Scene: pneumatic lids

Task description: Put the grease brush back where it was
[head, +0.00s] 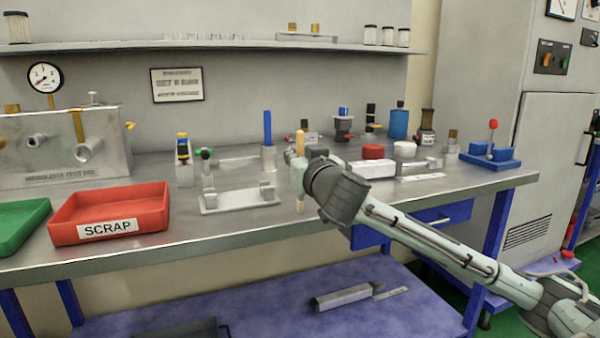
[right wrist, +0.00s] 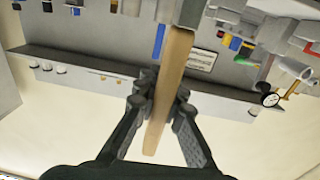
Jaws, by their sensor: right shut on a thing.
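The grease brush shows as a tan wooden handle (right wrist: 168,95) in the right wrist view, running between the fingers. In the head view its tan upper end (head: 300,141) stands above my right gripper (head: 298,168), and a pale lower end (head: 299,204) shows below it. The brush looks about upright over the front part of the bench. My right gripper (right wrist: 163,95) is shut on the handle. The bristles are not clear in either view. My left gripper is not in view.
A blue stick (head: 267,127) stands in a grey block left of my gripper. A metal cradle (head: 240,198) and a red SCRAP tray (head: 110,211) lie further left. A shelf (head: 220,45) runs above.

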